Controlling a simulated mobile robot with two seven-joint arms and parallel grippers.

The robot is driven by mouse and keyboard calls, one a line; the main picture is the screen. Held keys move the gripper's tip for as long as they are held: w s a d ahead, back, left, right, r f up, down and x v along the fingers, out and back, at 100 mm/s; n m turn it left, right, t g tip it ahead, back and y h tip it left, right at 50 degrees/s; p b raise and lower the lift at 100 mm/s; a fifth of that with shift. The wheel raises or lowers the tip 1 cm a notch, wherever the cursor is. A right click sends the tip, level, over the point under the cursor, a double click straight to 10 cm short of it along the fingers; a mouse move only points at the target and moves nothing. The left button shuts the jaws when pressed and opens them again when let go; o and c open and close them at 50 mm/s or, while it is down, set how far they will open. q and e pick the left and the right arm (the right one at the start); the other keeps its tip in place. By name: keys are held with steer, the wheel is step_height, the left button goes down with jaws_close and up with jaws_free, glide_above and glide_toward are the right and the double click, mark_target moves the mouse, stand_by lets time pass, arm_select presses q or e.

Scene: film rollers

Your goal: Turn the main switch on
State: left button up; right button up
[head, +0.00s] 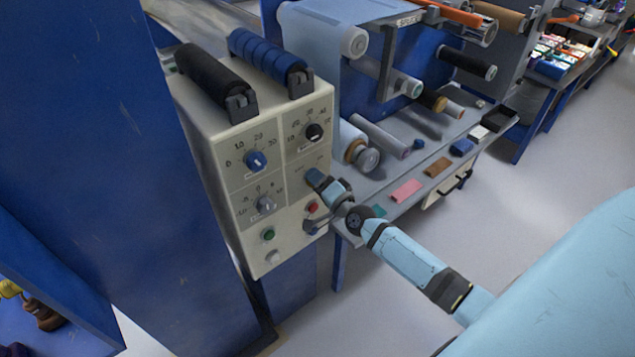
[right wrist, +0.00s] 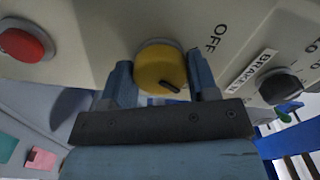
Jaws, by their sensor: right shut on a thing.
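The main switch is a round yellow knob (right wrist: 155,68) with a dark pointer mark, on the beige control panel (head: 222,168). In the right wrist view the word OFF stands to the upper right of the knob, and the pointer mark faces the lower right. My right gripper (head: 313,179) reaches the right side of the panel from the lower right. Its two fingers (right wrist: 162,80) sit on either side of the knob and are shut on it. In the head view the gripper hides the knob. My left gripper is not in view.
Near the switch are a red button (right wrist: 25,44) and the black brake knob (right wrist: 280,86). A green button (head: 268,234) and other dials share the panel. A bench (head: 405,185) with film rollers stands behind. Open floor (head: 545,185) lies to the right.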

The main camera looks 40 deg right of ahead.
steer(key=shift+m, duration=0.6)
steer(key=o, duration=0.9)
steer(key=shift+o, duration=0.2)
steer(key=s+d+b, duration=0.1)
steer(key=s, duration=1.2)
steer(key=shift+s, duration=0.4)
